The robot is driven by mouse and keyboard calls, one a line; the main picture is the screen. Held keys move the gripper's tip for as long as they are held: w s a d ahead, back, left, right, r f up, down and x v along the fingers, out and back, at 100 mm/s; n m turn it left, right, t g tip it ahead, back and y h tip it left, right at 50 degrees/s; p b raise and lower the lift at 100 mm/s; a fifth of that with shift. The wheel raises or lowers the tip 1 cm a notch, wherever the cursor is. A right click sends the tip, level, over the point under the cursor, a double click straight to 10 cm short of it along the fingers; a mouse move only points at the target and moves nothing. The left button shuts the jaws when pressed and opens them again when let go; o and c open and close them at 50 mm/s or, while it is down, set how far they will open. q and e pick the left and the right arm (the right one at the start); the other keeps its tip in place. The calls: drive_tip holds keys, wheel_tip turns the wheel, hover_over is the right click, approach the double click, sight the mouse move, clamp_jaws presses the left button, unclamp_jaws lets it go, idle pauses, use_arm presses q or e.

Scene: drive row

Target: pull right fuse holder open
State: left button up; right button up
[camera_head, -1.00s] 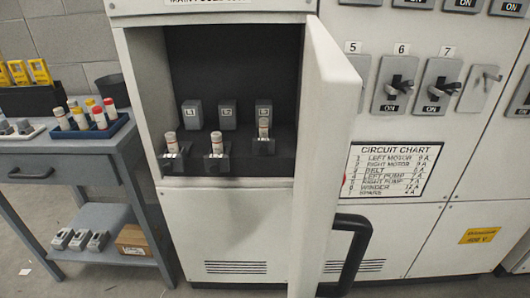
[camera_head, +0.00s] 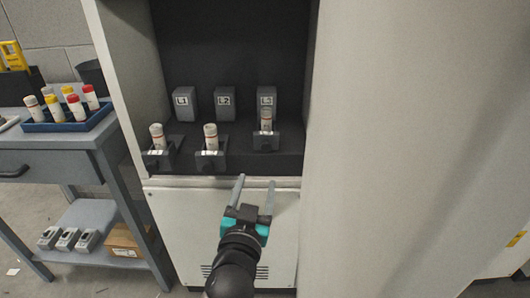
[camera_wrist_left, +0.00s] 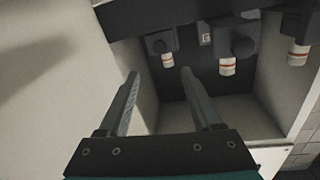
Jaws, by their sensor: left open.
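The right fuse holder (camera_head: 265,143) is a dark block below the L3 label block (camera_head: 267,98), with a pale fuse (camera_head: 266,121) standing in it. It sits farther back than the other two holders. My left gripper (camera_head: 255,182) is open and empty, in front of the cabinet and below this holder, apart from it. In the left wrist view, which looks upside down, the right fuse holder (camera_wrist_left: 160,41) appears at the left, its fuse (camera_wrist_left: 167,61) beyond and between my fingertips (camera_wrist_left: 160,73). My right gripper is not in view.
The left holder (camera_head: 158,157) and middle holder (camera_head: 211,158) stand farther out, each with a fuse. The open cabinet door (camera_head: 400,130) fills the right side. A grey cart (camera_head: 50,165) with a blue fuse tray (camera_head: 70,124) stands at the left.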

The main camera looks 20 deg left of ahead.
sight(266, 148)
use_arm(q)
drive_tip(key=w, duration=0.3)
drive_tip(key=w+a+b, duration=0.1)
drive_tip(key=w, duration=0.3)
drive_tip(key=w+b, duration=0.1)
drive_tip(key=w, duration=0.3)
drive_tip(key=shift+a+f, duration=0.1)
drive_tip(key=shift+a, duration=0.2)
drive_tip(key=shift+w+a+b, duration=0.15)
drive_tip(key=shift+w+b, duration=0.3)
drive_tip(key=shift+w, duration=0.4)
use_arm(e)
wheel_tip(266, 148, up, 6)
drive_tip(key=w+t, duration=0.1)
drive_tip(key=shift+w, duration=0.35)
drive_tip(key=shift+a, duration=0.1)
use_arm(q)
clamp_jaws()
